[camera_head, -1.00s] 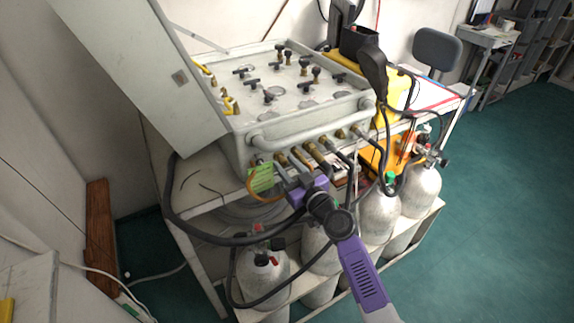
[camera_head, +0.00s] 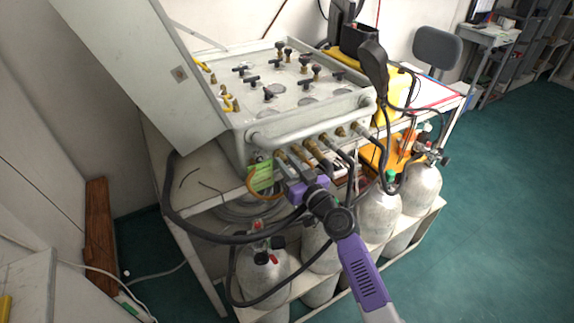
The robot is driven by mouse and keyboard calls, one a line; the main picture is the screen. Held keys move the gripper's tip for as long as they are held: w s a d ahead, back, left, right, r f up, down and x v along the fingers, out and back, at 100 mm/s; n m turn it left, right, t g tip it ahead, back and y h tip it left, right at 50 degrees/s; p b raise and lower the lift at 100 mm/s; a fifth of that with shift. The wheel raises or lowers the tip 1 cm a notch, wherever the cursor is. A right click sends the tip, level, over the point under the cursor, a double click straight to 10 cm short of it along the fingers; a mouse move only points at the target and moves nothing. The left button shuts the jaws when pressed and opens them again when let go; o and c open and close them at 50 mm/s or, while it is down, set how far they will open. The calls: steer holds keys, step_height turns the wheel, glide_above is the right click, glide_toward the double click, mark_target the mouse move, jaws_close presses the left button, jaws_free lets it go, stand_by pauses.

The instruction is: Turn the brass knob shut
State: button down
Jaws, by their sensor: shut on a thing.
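The grey diver air panel (camera_head: 300,118) stands on a bench, with a row of brass fittings (camera_head: 318,149) and hoses along its front side. My gripper (camera_head: 284,168) reaches up to the left end of this row, just right of a green tag (camera_head: 260,175). Its fingers are shut on a brass knob at that end. The fingers mostly hide the knob, so how far it is turned cannot be seen. The purple gripper body and my arm come in from the lower right.
Several black knobs sit on the panel's top (camera_head: 298,88), beside its raised lid (camera_head: 130,70). Black hoses hang around my gripper. Several grey cylinders (camera_head: 422,190) stand on the shelf below. The green floor (camera_head: 490,200) at the right is clear.

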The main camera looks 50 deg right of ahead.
steer(key=m, duration=0.4)
steer(key=shift+m+b, duration=0.3)
steer(key=shift+b, duration=0.1)
steer(key=m, duration=0.3)
steer(key=shift+m, duration=0.4)
steer(key=m, duration=0.3)
steer(key=shift+m, duration=0.3)
steer(key=shift+m+p, duration=0.4)
steer(key=shift+m, duration=1.4)
steer(key=c, duration=1.5)
jaws_free()
